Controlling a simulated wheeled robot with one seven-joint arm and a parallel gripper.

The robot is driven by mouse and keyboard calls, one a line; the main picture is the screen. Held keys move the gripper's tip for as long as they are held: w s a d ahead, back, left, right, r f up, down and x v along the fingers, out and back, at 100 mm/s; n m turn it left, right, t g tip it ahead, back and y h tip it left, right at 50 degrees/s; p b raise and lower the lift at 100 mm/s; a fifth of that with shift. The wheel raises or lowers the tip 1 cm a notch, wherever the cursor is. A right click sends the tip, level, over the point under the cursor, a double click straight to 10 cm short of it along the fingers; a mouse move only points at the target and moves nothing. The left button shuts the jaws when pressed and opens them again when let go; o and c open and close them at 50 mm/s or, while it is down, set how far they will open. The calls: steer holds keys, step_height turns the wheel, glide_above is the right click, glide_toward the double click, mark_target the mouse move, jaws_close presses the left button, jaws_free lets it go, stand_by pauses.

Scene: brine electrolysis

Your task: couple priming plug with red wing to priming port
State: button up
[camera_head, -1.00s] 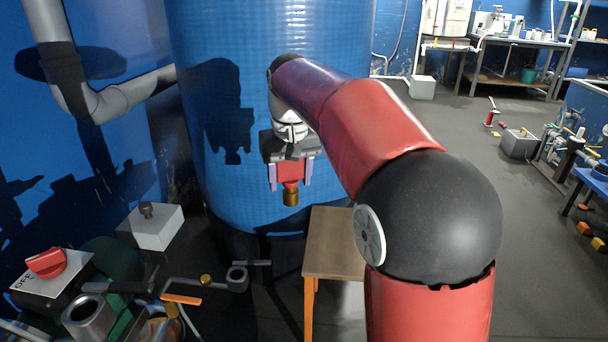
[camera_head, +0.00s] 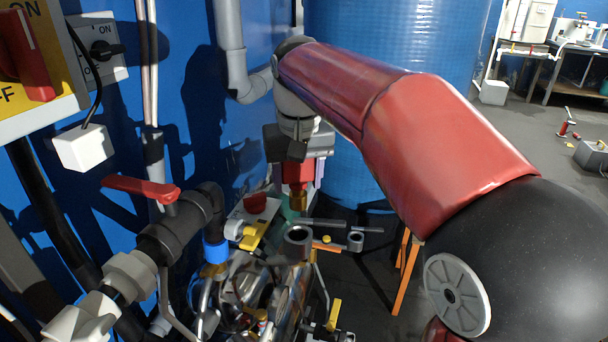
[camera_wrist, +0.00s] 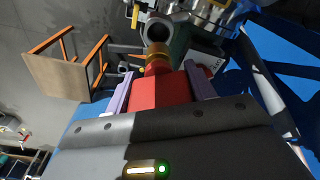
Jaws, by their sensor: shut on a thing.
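The priming plug shows as a red wing block (camera_head: 298,172) with a brass end (camera_head: 299,200) pointing down in the head view. My gripper (camera_head: 299,184) is shut on the red wing. In the wrist view, my gripper's pale purple fingers (camera_wrist: 158,78) lie on both sides of the red wing (camera_wrist: 157,95), with the brass end (camera_wrist: 158,56) sticking out beyond them. A grey open-mouthed socket (camera_head: 299,236), apparently the priming port, appears just below the brass end. It also shows beyond the brass end in the wrist view (camera_wrist: 158,28). I see no sign of coupling; the exact gap is unclear.
A red-handled valve (camera_head: 141,188) and grey pipework stand at left, near a switch box (camera_head: 40,110). A smaller grey ring (camera_head: 355,241) and an orange handle (camera_head: 327,247) lie right of the socket. A blue tank (camera_head: 390,60) stands behind; a wooden stool (camera_wrist: 62,72) is nearby.

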mark_target(298, 194)
steer(key=shift+s+a, duration=0.1)
steer(key=shift+f, duration=0.1)
stand_by(0.3)
steer(key=shift+f+b, duration=1.95)
steer(key=shift+f, duration=0.7)
steer(key=shift+p, duration=0.6)
steer(key=shift+f+b, duration=0.5)
steer(key=shift+f, duration=1.35)
stand_by(2.4)
